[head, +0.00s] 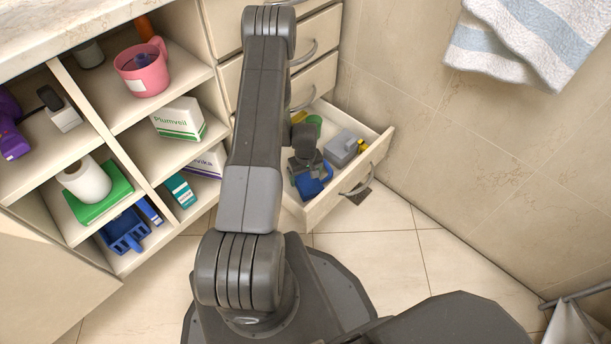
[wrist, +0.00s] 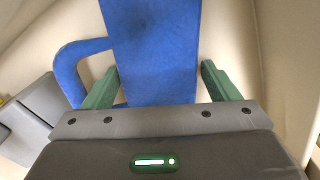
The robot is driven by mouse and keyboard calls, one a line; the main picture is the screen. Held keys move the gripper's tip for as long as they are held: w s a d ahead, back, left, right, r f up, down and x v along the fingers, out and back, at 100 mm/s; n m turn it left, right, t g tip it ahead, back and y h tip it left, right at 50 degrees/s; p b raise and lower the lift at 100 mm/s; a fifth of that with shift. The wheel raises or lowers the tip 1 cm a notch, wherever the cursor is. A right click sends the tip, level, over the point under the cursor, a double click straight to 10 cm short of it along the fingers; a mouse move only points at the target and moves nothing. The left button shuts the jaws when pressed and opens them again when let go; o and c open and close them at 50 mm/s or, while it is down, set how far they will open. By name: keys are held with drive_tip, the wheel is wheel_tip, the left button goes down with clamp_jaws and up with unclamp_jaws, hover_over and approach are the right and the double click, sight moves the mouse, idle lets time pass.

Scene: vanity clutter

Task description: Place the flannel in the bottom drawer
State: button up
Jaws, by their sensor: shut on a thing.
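The bottom drawer (head: 326,204) is pulled open in the head view. My gripper (head: 307,169) is low inside its outline, at the near left part. It is shut on a blue, cloth-textured thing (head: 312,185), which I take as the flannel. In the wrist view the flannel (wrist: 155,50) lies between the two green fingers of my gripper (wrist: 160,82), with a blue loop on its left side. I cannot tell whether the flannel touches the drawer floor. My arm hides part of the drawer's left side.
Shelves at left hold a pink mug (head: 142,70), a white roll (head: 86,182) and a blue basket (head: 124,232). A striped towel (head: 525,42) hangs at right.

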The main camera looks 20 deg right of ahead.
drive_tip(key=shift+f, duration=0.2)
drive_tip(key=o, duration=1)
drive_tip(key=shift+r, duration=0.1)
drive_tip(key=shift+r, duration=0.1)
wheel_tip(320, 180, up, 12)
drive_tip(key=p, duration=0.3)
